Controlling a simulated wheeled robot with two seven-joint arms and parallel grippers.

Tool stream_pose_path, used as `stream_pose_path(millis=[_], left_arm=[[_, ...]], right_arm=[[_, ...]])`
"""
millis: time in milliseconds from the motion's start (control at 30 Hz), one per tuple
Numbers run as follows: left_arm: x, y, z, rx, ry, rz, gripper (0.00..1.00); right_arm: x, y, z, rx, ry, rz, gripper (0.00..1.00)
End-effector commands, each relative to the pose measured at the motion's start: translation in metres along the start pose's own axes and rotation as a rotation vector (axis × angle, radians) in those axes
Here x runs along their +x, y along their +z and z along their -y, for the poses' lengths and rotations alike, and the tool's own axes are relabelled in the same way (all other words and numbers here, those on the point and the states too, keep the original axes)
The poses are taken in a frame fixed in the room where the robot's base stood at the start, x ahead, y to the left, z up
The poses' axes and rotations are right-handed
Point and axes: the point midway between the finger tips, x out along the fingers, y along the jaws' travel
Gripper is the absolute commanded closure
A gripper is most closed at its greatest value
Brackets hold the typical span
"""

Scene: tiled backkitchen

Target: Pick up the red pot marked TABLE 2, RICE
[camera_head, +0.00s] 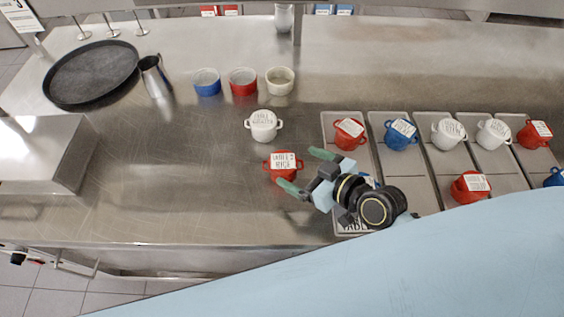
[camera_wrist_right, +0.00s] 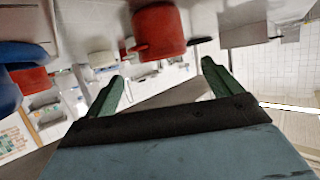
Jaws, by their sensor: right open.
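The red pot (camera_head: 283,172) with a white lid label reading TABLE 2, RICE stands upright on the steel counter, left of the grey trays. My right gripper (camera_head: 304,170) is open just to its right, with its green fingertips pointing at the pot and apart from each other. In the right wrist view a red pot (camera_wrist_right: 158,32) appears upside down, ahead of and between the open fingers (camera_wrist_right: 162,75); its label does not show there. Nothing is between the jaws. My left gripper is not in view.
A white labelled pot (camera_head: 263,126) stands just behind the red pot. Grey trays (camera_head: 419,191) with several red, blue and white pots lie to the right. Blue (camera_head: 207,82), red (camera_head: 243,82) and cream (camera_head: 280,81) bowls stand behind. The counter left of the pot is clear.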

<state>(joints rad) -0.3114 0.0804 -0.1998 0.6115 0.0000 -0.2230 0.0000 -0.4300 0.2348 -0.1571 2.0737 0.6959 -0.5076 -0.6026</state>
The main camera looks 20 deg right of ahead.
Motion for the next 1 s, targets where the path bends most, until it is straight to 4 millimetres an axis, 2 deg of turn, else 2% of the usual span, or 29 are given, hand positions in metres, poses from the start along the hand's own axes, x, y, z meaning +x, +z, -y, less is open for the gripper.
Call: stream_pose_path(millis=[67,167,333,433,633,967,1000], left_arm=[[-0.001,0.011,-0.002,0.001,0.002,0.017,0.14],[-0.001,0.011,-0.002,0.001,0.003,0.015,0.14],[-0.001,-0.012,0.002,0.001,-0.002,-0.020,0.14],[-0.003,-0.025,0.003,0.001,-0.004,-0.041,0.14],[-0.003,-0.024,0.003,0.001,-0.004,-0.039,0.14],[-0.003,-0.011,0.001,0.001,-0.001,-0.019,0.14],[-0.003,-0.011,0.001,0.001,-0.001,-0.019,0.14]], right_arm=[[0.014,-0.001,-0.001,0.002,0.001,-0.002,0.10],[0.025,-0.001,0.000,0.000,0.001,-0.001,0.10],[0.035,0.000,0.001,0.002,0.000,-0.001,0.10],[0.048,0.001,0.004,0.005,-0.001,-0.001,0.10],[0.074,0.003,0.006,0.002,0.000,0.000,0.10],[0.081,0.004,0.006,0.000,0.000,0.002,0.10],[0.081,0.004,0.006,0.000,0.000,0.002,0.14]])
